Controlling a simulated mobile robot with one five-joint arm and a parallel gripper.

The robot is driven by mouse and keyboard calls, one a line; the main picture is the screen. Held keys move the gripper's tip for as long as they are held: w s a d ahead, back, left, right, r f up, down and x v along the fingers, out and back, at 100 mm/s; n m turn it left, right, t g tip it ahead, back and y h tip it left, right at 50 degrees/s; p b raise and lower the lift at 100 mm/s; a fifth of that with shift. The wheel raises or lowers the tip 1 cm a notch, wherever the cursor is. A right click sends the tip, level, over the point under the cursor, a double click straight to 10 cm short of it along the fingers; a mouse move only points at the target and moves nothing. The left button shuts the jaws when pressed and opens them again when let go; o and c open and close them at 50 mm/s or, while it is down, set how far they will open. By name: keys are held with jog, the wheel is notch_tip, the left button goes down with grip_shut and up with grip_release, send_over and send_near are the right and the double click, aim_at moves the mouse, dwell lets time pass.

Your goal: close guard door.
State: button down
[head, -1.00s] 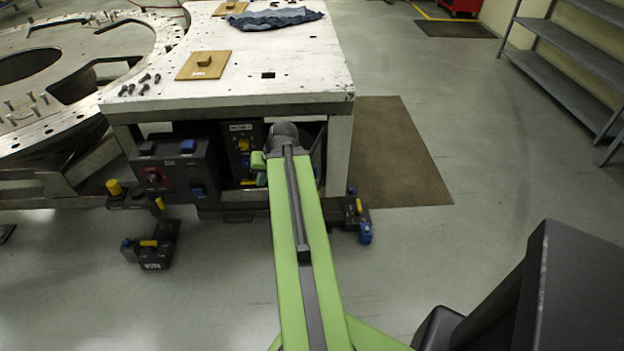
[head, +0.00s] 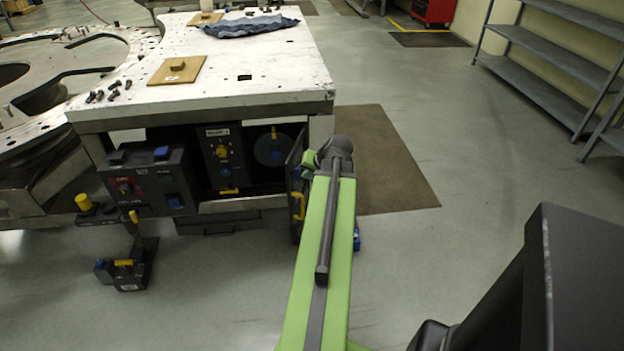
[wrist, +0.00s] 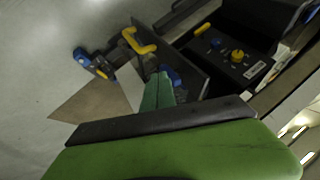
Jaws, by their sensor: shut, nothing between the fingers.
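The guard door is a dark panel (head: 295,180) with a yellow handle (head: 299,206). It stands open at the right end of the bay under the white table, edge-on in the head view. In the wrist view the door panel (wrist: 186,66) and its yellow handle (wrist: 138,41) show beyond my fingers. My gripper (wrist: 158,88) is shut and empty, with green fingers close to the panel; I cannot tell whether they touch it. In the head view my gripper (head: 310,163) is at the door's right side, partly hidden by my arm.
The open bay holds a control panel with a yellow knob (head: 222,152) and a round dark disc (head: 272,150). A low dark block (head: 125,268) lies on the floor. Free floor lies to the right.

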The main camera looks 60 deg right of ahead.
aim_at(289, 178)
jog(key=shift+w+a+f, duration=0.1)
jog(key=shift+w+f, duration=0.25)
jog(key=shift+w, duration=0.55)
jog(key=shift+w+f, duration=0.3)
jog(key=shift+w, duration=0.55)
jog(key=shift+w+a+f, duration=0.1)
jog(key=shift+w+f, duration=0.25)
jog(key=shift+w, duration=0.55)
jog(key=shift+d+b, duration=0.1)
jog(key=shift+b, duration=0.2)
